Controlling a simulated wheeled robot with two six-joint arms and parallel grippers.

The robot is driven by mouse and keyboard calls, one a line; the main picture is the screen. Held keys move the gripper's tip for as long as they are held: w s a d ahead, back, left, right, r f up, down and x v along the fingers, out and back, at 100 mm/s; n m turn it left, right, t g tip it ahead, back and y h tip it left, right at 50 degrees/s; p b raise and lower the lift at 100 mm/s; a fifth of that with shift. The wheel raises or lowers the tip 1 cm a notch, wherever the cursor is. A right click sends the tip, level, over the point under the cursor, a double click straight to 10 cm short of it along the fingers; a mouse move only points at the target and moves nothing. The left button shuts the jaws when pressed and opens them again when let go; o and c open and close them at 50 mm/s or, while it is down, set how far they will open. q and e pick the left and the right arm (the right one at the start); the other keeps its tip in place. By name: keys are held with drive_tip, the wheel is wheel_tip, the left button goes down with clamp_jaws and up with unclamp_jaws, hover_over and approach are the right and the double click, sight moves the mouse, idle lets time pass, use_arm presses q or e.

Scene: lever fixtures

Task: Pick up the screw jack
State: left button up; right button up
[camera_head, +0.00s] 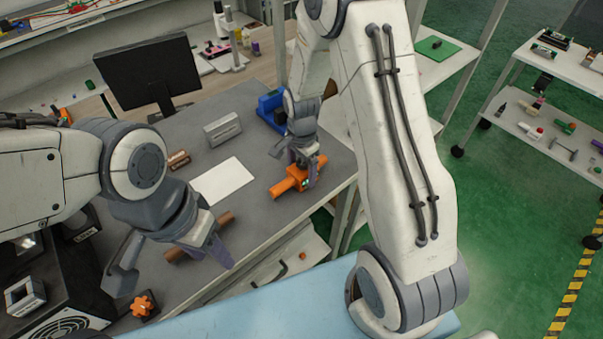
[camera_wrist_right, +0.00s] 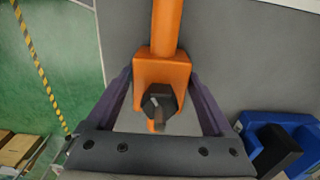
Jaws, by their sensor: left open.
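The orange screw jack (camera_head: 294,180) lies on the grey workbench near its right front edge. My right gripper (camera_head: 306,165) is over it from above. In the right wrist view, the jack's orange block (camera_wrist_right: 162,72) with a dark hex end sits between the fingers of my right gripper (camera_wrist_right: 162,85). Both fingertips appear to touch the block's sides, and its orange rod extends away from me. My left gripper (camera_head: 180,265) is open above the bench's front left, near a brown cylinder (camera_head: 200,238) partly hidden by its fingers.
A blue device (camera_head: 271,110) stands just behind the jack, and it also shows in the right wrist view (camera_wrist_right: 285,140). A grey metal block (camera_head: 222,129), a white sheet (camera_head: 222,182) and a copper cylinder (camera_head: 178,160) are on the bench. A monitor (camera_head: 150,72) stands behind.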

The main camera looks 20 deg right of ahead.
drive_tip(key=c, duration=1.1)
drive_tip(key=shift+r, duration=0.15)
